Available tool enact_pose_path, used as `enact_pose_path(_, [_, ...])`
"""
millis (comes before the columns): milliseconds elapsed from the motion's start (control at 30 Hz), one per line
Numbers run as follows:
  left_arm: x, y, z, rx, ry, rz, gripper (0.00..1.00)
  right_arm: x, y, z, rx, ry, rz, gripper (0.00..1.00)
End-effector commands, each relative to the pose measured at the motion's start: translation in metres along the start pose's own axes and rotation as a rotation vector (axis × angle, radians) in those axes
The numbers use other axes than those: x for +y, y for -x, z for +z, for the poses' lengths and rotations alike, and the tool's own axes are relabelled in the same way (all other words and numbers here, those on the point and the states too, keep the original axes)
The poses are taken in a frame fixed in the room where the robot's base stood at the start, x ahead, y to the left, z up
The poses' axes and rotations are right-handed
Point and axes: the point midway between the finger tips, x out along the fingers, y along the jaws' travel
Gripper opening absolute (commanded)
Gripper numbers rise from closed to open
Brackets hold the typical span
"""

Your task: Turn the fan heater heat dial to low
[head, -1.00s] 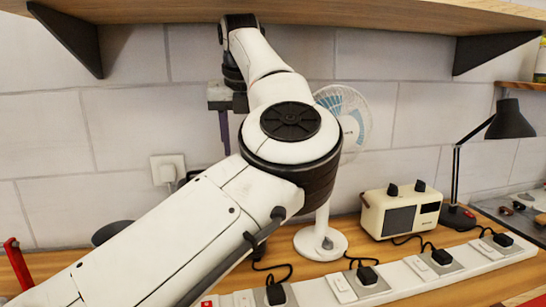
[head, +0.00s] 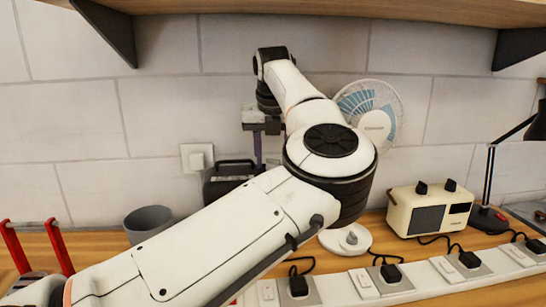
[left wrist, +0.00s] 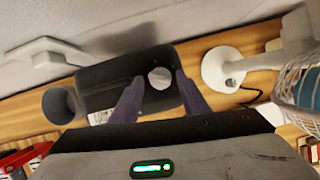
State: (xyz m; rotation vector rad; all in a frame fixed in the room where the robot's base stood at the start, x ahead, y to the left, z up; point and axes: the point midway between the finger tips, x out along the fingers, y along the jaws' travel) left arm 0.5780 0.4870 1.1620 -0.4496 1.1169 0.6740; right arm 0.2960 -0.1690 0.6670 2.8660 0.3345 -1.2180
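The fan heater appears to be the dark box with a handle (head: 226,176) against the back wall; my left arm hides part of it in the head view. In the left wrist view the dark box (left wrist: 106,78) shows a pale round dial (left wrist: 160,78). My left gripper (left wrist: 158,82) points at this face with its two purple-grey fingers apart, one on each side of the dial. I cannot tell whether they touch it. The dial's marks are too small to read. In the head view the left gripper (head: 258,150) hangs above the box. My right gripper is not in view.
A grey cup (head: 148,222) stands left of the box and a white fan (head: 372,115) right of it. A cream box with two black knobs (head: 430,208), a lamp (head: 490,180) and a power strip with plugs (head: 360,285) are further right. A shelf (head: 330,10) hangs above.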

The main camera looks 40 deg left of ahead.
Motion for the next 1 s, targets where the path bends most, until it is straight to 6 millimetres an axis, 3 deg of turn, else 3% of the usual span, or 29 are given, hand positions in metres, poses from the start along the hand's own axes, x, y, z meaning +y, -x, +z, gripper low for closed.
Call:
enact_pose_path(33, [0.0, 0.0, 0.0, 0.0, 0.0, 0.0, 0.32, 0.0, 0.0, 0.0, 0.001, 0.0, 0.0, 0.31])
enact_pose_path(200, [0.0, 0.0, 0.0, 0.0, 0.0, 0.0, 0.06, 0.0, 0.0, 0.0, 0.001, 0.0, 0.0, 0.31])
enact_pose_path(567, [-0.001, 0.002, 0.001, 0.0, 0.057, 0.026, 0.06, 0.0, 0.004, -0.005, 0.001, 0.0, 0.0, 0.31])
enact_pose_path(1000, [-0.005, 0.001, 0.002, -0.001, 0.377, 0.161, 0.06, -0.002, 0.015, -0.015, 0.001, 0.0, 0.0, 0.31])
